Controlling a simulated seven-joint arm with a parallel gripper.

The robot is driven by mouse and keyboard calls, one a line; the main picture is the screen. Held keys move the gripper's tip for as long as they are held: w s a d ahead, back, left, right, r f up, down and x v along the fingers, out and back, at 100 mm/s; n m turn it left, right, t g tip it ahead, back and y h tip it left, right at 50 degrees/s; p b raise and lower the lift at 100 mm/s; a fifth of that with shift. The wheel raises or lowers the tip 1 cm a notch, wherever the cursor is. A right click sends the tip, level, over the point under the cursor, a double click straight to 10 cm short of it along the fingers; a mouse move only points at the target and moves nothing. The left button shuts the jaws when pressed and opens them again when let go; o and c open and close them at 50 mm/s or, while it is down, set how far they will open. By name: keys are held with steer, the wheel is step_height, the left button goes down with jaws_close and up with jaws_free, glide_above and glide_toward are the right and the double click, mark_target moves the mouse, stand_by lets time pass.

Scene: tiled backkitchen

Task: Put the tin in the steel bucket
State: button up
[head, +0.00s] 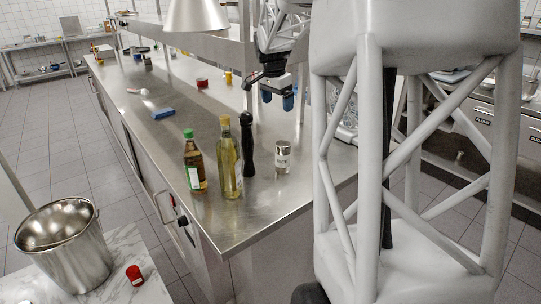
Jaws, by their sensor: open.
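The steel bucket (85,262) stands upright at the lower left on a white marble-look surface, its handle lying along the rim. Its visible inside looks empty. A small silver tin-like container (283,157) with a pale label stands upright near the front right of the steel counter. A small red container (134,275) is on the marble surface just right of the bucket. I cannot tell for sure which of these is the tin. My gripper (277,98) has blue fingertips, is open and empty, and hangs above the counter, farther back than the silver container.
A green-capped bottle (194,165), a yellow oil bottle (229,162) and a dark pepper mill (248,148) stand left of the silver container. A blue item (163,113) and a red item (202,83) lie farther back. A floor gap separates the counter (255,215) from the marble surface.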

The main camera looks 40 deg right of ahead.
steer(key=d, duration=0.3)
glide_toward(283, 144)
steer(key=shift+m, duration=0.4)
steer(key=f, duration=0.3)
steer(key=d+f, duration=0.1)
steer(key=f, duration=0.1)
steer(key=shift+w+f, duration=0.2)
steer(key=shift+f, duration=0.1)
steer(key=shift+d+f, duration=0.2)
steer(key=shift+f, duration=1)
steer(key=shift+f, duration=0.1)
steer(key=shift+d+f, duration=0.2)
steer(key=shift+f, duration=1.05)
steer(key=shift+d+f, duration=0.2)
steer(key=shift+f, duration=1.05)
steer(key=shift+c, duration=0.2)
